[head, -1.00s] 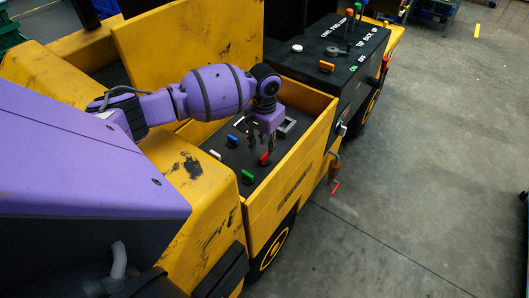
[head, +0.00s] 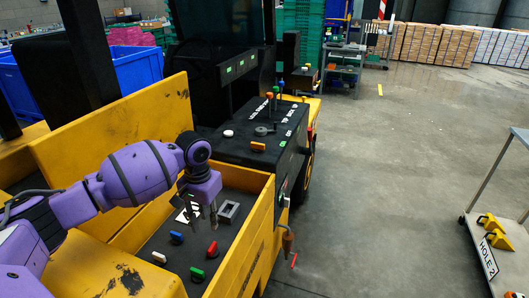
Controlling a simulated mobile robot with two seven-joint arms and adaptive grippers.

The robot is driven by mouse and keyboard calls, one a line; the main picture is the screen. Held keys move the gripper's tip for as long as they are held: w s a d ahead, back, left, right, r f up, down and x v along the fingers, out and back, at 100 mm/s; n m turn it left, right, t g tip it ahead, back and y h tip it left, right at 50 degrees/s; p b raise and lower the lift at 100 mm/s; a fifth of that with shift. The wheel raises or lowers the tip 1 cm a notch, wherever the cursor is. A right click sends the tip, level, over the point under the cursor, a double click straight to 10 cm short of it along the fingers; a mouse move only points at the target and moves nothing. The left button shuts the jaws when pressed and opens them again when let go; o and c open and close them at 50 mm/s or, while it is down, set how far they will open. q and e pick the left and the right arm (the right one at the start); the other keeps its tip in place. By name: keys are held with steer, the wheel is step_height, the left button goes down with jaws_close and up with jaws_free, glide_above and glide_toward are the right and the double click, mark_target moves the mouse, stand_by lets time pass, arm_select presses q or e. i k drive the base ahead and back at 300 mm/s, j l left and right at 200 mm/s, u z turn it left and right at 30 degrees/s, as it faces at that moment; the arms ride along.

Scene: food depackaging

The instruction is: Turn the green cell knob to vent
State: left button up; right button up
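The green knob (head: 197,274) sits on the dark panel inside the yellow-walled bay, at the panel's near end in the lower part of the head view. A red knob (head: 213,249), a blue knob (head: 176,238) and a white knob (head: 159,257) stand near it on the same panel. My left gripper (head: 203,217) hangs fingers down over the panel, farther back than the green knob and apart from it. Its two fingers look spread, with nothing between them. No vent marking is readable beside the green knob. My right gripper is not in view.
The yellow side wall (head: 240,245) bounds the bay on the right. A black console (head: 262,146) with levers stands behind it. A grey frame (head: 229,211) sits on the panel right of my gripper. A cart (head: 490,238) stands at far right; the floor between is clear.

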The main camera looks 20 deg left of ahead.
mark_target(198, 276)
steer(key=k+l, duration=0.75)
steer(key=l, duration=0.25)
